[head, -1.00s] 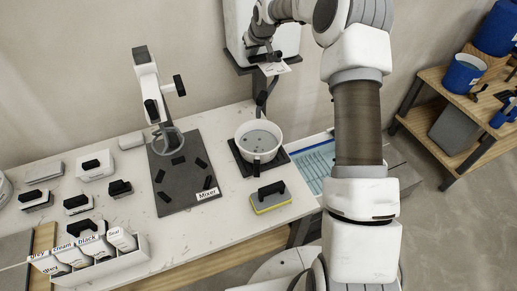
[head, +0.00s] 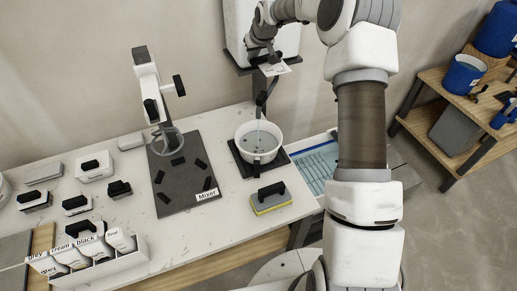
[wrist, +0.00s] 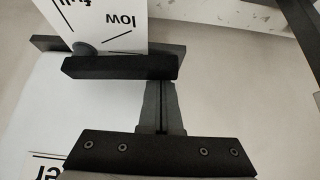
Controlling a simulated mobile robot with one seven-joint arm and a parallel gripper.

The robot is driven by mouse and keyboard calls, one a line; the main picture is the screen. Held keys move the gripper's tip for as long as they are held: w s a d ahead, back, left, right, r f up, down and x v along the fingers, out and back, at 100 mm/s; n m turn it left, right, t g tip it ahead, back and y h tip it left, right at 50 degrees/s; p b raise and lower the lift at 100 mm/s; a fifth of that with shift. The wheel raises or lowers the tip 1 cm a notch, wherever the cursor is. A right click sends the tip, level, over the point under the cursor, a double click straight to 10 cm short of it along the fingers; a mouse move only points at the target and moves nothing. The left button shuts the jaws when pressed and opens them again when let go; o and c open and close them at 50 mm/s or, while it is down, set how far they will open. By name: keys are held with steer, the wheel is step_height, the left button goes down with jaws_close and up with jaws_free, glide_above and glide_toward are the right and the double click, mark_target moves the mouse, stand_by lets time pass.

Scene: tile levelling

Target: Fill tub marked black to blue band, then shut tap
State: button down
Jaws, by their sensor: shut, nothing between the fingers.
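A white tub (head: 245,133) stands on a dark square mat (head: 240,163) under the tap (head: 262,98). A thin bluish stream runs from the tap into the tub, where greyish liquid shows. No black mark or blue band can be made out on it. My gripper (head: 268,60) is up at the tap's top. In the wrist view, my gripper (wrist: 161,88) is shut, its fingertips at a black lever bar (wrist: 120,67), apparently touching it. A white card (wrist: 105,22) reading "low" and "full" is beside the lever.
A mixer stand (head: 145,75) on a dark base is left of the tub. A grey-yellow sponge float (head: 270,198) lies in front. A rack of labelled bags (head: 90,262) is front left. Shelves with blue buckets (head: 463,74) are far right.

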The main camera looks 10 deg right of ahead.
steer(key=shift+s+d+f+b, duration=0.1)
steer(key=shift+s+f+b, duration=0.15)
steer(key=shift+s, duration=0.25)
steer(key=shift+s+d+f+b, duration=0.1)
steer(key=shift+s+f+b, duration=0.15)
steer(key=shift+s, duration=0.25)
steer(key=r+p, duration=0.1)
steer(key=r, duration=0.1)
steer(key=r+p, duration=0.1)
steer(key=w+r+p, duration=0.1)
steer(key=r, duration=0.1)
steer(key=shift+r, duration=0.3)
steer(key=shift+s+d+b, duration=0.35)
steer(key=shift+s+d, duration=0.05)
steer(key=shift+s, duration=0.25)
steer(key=shift+s+d+b, duration=0.3)
steer(key=shift+s+d, duration=0.1)
steer(key=shift+s, duration=0.3)
steer(key=shift+s+d+b, duration=0.35)
steer(key=shift+s+d, duration=0.05)
steer(key=shift+s, duration=0.25)
steer(key=shift+s+d, duration=0.35)
steer(key=shift+s, duration=0.25)
